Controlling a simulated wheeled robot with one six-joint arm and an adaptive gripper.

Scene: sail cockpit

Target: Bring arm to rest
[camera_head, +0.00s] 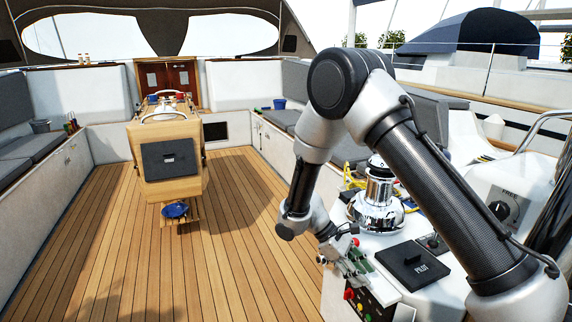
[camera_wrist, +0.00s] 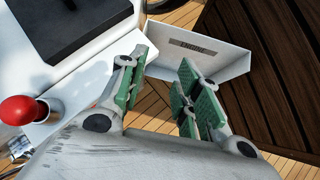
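My gripper (camera_head: 357,262) hangs low at the edge of the white console (camera_head: 392,277), at the end of my bent arm. In the wrist view my gripper (camera_wrist: 165,82) has its two green-padded fingers apart, with nothing between them. Beyond the fingers is a white panel labelled "ENGINE" (camera_wrist: 205,52). A red knob (camera_wrist: 24,110) stands to the left of the fingers, apart from them. In the head view, red, yellow and green buttons (camera_head: 358,302) show on the console front just below my gripper.
A black "PILOT" cover (camera_head: 412,264) and a chrome winch (camera_head: 378,190) are on the console close to my arm. A wooden pedestal table (camera_head: 168,160) stands mid-cockpit, with a blue bowl (camera_head: 175,210) low in front. The plank deck (camera_head: 110,265) at left is clear.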

